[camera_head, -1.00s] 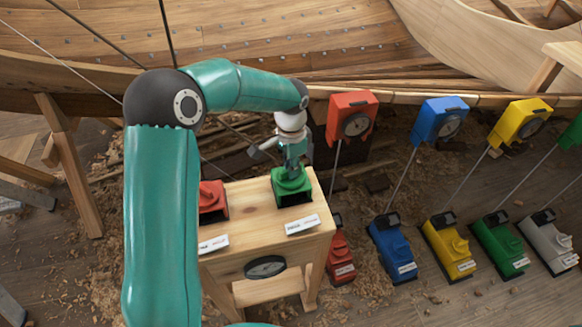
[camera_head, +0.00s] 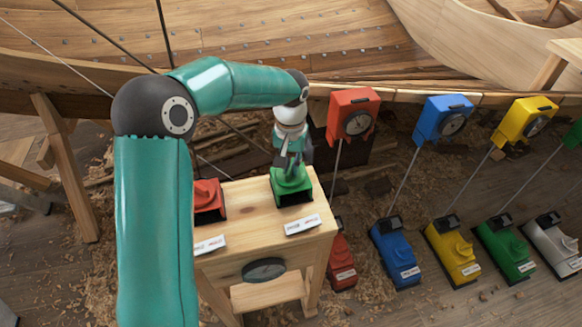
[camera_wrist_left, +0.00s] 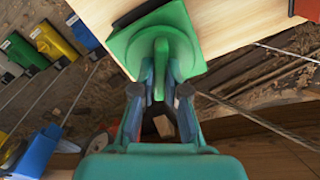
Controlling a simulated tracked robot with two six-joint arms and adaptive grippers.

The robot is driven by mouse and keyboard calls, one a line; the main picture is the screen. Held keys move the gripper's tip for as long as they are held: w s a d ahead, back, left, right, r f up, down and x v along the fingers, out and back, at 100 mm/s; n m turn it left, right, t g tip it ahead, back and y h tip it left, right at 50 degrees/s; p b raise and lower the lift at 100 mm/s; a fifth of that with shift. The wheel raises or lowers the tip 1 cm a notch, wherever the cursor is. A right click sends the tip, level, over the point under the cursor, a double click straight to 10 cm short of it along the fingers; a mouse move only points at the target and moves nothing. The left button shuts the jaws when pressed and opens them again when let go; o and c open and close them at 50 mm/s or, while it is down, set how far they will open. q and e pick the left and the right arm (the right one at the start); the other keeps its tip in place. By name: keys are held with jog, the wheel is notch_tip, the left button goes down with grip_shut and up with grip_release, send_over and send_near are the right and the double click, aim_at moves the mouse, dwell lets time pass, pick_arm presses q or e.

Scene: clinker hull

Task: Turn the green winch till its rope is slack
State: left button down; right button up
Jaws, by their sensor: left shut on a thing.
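The green winch (camera_head: 292,187) sits on top of a wooden stand, near its right side. My left gripper (camera_head: 290,168) reaches down onto it from above. In the left wrist view, the fingers (camera_wrist_left: 160,78) are shut on the upright green handle in the middle of the winch (camera_wrist_left: 185,35), one finger on each side. A rope (camera_wrist_left: 255,116) runs from near the winch toward the lower right in that view; I cannot tell whether it is taut or slack. My right gripper is not in view.
Red, blue (camera_head: 395,255), yellow, green (camera_head: 505,250) and grey units stand on the floor at right. The wooden hull (camera_head: 270,40) lies behind.

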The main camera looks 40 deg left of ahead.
pick_arm(q)
jog(key=shift+n, duration=1.2)
jog(key=shift+r, duration=0.1)
jog(key=c, duration=1.2)
grip_release()
notch_tip(320, 180, up, 12)
jog(key=shift+b, duration=0.3)
